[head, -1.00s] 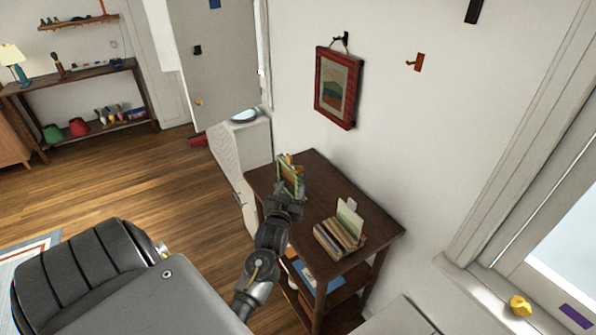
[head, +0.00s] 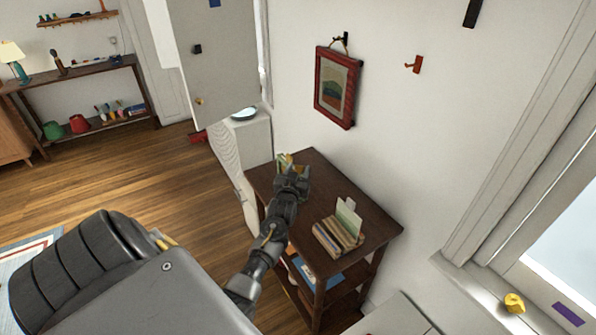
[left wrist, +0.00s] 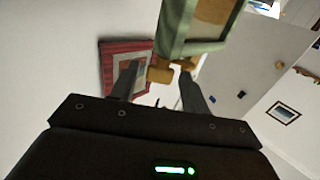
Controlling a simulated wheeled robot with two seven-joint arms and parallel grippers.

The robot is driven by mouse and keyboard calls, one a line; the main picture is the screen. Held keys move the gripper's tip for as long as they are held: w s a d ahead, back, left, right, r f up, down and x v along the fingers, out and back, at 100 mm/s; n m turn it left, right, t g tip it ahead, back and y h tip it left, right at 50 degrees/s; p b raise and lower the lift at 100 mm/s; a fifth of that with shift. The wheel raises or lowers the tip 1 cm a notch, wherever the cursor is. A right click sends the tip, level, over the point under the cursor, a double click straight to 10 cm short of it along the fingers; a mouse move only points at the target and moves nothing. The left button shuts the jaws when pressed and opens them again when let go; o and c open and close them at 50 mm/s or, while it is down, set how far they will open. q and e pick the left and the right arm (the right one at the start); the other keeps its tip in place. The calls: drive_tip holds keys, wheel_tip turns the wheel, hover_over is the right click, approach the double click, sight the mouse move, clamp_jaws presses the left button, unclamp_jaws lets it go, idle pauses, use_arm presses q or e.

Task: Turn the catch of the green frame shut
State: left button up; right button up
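The green frame (head: 283,160) stands at the back left of the dark wooden side table (head: 335,200). In the head view it is mostly hidden behind my left gripper (head: 292,172). In the left wrist view, a corner of the green frame (left wrist: 188,35) with its tan back hangs close above the fingers. A small yellow-brown catch (left wrist: 160,73) at the frame's edge shows between the two spread fingers. The left gripper looks open around it, and I cannot tell whether either finger touches it. My right gripper is not in view.
A card and book stack (head: 340,232) is to the right on the same tabletop. A red picture frame (head: 337,88) hangs on the wall above, beside a red hook (head: 414,65). A white cabinet (head: 243,150) stands close to the table's left. The tabletop's middle is bare.

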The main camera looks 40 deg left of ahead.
use_arm(q)
drive_tip(key=c, duration=0.8)
drive_tip(key=shift+m+h, duration=0.3)
drive_tip(key=m+h, duration=0.1)
drive_tip(key=t+h, duration=0.1)
drive_tip(key=shift+s+a+m+h, duration=0.1)
drive_tip(key=shift+a+m+h, duration=0.2)
drive_tip(key=shift+m, duration=0.1)
drive_tip(key=m+h+b, duration=0.1)
drive_tip(key=h, duration=0.1)
drive_tip(key=m+t+h, duration=0.1)
drive_tip(key=shift+a+f+h+b, duration=0.15)
drive_tip(key=shift+h+b, duration=0.2)
drive_tip(key=shift+h, duration=0.05)
drive_tip(key=m+h+b, duration=0.2)
drive_tip(key=m+h, duration=0.1)
drive_tip(key=h, duration=0.1)
drive_tip(key=shift+a, duration=0.15)
drive_tip(key=shift+m+h+b, duration=0.7)
drive_tip(key=shift+h+b, duration=0.3)
drive_tip(key=shift+h, duration=0.2)
